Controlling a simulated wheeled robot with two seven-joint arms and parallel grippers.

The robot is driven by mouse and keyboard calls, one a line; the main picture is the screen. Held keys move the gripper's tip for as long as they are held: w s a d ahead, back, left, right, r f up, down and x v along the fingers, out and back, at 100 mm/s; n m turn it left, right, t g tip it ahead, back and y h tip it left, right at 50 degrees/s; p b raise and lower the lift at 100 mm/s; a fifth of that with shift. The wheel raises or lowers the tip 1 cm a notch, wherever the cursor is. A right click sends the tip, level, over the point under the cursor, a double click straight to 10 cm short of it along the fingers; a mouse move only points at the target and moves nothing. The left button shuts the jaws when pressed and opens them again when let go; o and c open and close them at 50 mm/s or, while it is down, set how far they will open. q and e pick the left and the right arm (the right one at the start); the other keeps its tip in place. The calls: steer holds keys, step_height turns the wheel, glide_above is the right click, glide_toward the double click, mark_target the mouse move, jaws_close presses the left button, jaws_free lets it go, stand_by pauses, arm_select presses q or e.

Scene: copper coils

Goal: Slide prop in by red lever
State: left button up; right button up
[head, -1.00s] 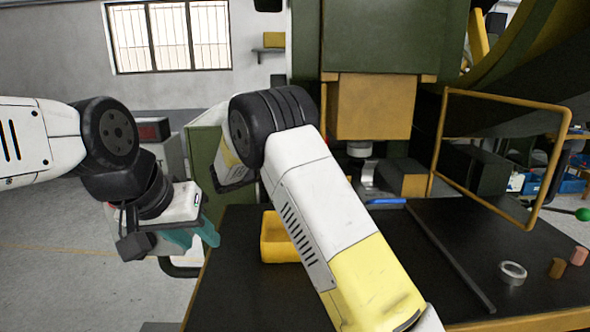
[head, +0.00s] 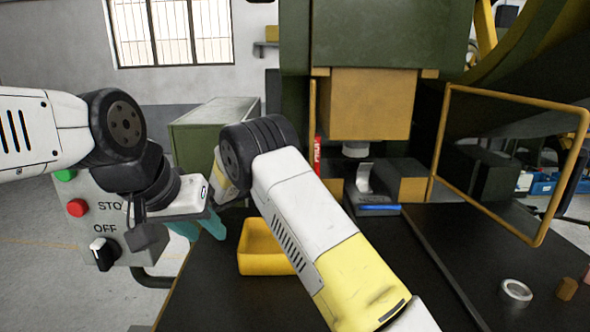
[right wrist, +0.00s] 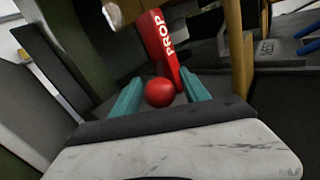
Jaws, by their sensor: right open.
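The red prop (head: 317,156), lettered PROP, stands beside the brown press ram in the head view. In the right wrist view the prop (right wrist: 164,45) ends near a round red knob (right wrist: 159,92), the lever's end. My right gripper (right wrist: 160,94) is open, with its teal fingers on either side of the knob. I cannot tell whether they touch it. My right arm hides this gripper in the head view. My left gripper (head: 205,228) hangs at the left with teal fingers pointing down, clear of the prop; its finger gap is unclear.
A yellow bin (head: 262,250) stands on the black table. A control box (head: 105,222) with buttons and a knob is at the left. A wire guard frame (head: 437,142) stands right of the press. A metal ring (head: 516,291) and copper pieces lie at the right.

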steer(key=shift+w+d, duration=0.1)
jaws_close()
stand_by(1.4)
